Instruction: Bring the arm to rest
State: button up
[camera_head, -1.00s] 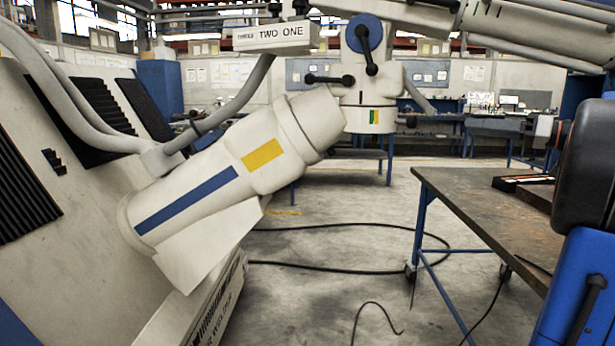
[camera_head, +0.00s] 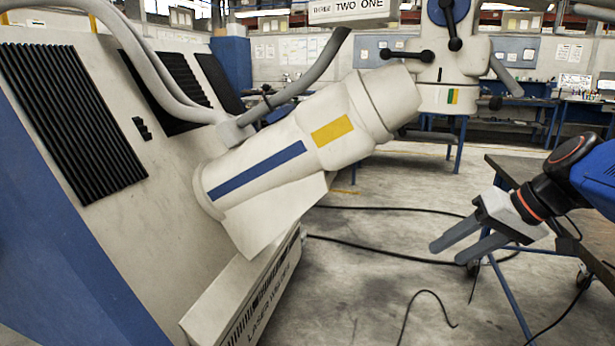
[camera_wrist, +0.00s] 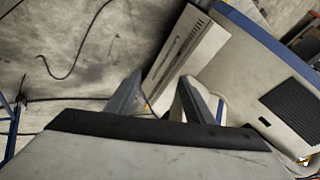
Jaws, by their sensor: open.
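My gripper (camera_head: 448,253) is on the right in the head view, at the end of my blue and black arm. Its two grey fingers are apart with nothing between them, and they point left and slightly down over the floor. In the wrist view the fingers (camera_wrist: 160,82) also stand apart and empty. A large white cylinder (camera_head: 270,155) with a blue stripe and a yellow patch stands tilted to the left of my gripper. A clear gap shows between them in the head view.
A dark-topped workbench (camera_head: 500,173) with blue legs is behind and below my arm. A white cabinet (camera_head: 245,295) is under the cylinder, and a panelled machine (camera_head: 165,150) stands at the left. Black cables (camera_head: 430,292) lie on the otherwise open grey floor (camera_head: 370,265).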

jog(key=s+f+h, duration=0.5)
jog(key=s+f, duration=0.8)
jog(key=shift+s+a+f+h, duration=0.15)
jog(key=shift+a+f+h, duration=0.05)
jog(key=shift+f+h, duration=0.2)
